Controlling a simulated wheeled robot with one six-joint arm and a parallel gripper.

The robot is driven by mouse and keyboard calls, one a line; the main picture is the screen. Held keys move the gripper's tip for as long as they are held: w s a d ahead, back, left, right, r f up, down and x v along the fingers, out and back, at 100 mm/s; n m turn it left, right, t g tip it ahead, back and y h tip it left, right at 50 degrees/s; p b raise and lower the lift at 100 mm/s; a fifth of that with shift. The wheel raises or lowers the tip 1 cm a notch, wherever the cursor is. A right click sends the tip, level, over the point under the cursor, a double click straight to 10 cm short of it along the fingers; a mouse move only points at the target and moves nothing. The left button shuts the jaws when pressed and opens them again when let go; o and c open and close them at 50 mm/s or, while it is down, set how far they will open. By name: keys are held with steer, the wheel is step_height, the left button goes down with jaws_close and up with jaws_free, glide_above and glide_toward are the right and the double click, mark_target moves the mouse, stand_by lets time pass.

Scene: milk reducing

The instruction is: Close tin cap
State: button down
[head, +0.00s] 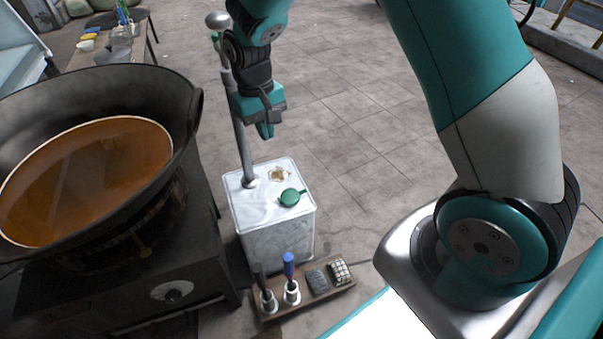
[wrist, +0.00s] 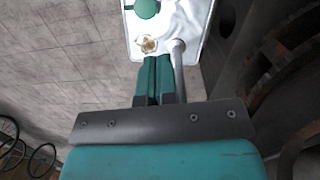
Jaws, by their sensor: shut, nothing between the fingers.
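The white tin (head: 275,245) stands on the floor, and its top also shows in the wrist view (wrist: 192,18). Its round green cap (head: 290,197) lies on the tin's top, beside the brownish opening (head: 279,175). In the wrist view the cap (wrist: 146,8) is at the top edge, partly cut off, with the uncovered opening (wrist: 146,44) below it. My gripper (head: 265,132) is above the far side of the tin, pointing down. Its green fingers (wrist: 154,62) are together and empty, apart from the cap.
A metal pipe (head: 240,140) rises from the tin's top close beside my gripper. A large dark pan (head: 185,110) of orange-brown liquid is at the left on a stove. A wooden holder (head: 300,300) with tools stands in front of the tin.

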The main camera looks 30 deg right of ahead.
mark_target(294, 195)
steer(key=w+d+f+m+g+h+p, duration=0.1)
steer(key=w+d+f, duration=0.15)
steer(key=f, duration=0.25)
steer(key=w+d+f+m+h+p, duration=0.1)
steer(key=d+f+m, duration=0.1)
steer(key=d+f, duration=0.3)
steer(key=b+x, duration=0.1)
steer(key=x, duration=0.4)
steer(key=b+x, duration=0.1)
steer(key=x, duration=0.4)
steer(key=a+b+x, duration=0.1)
steer(key=x, duration=0.4)
steer(key=shift+s+f, duration=0.1)
steer(key=shift+s, duration=0.05)
steer(key=shift+s+d+f+b, duration=0.15)
steer(key=shift+f+b, duration=0.2)
steer(key=shift+f, duration=0.3)
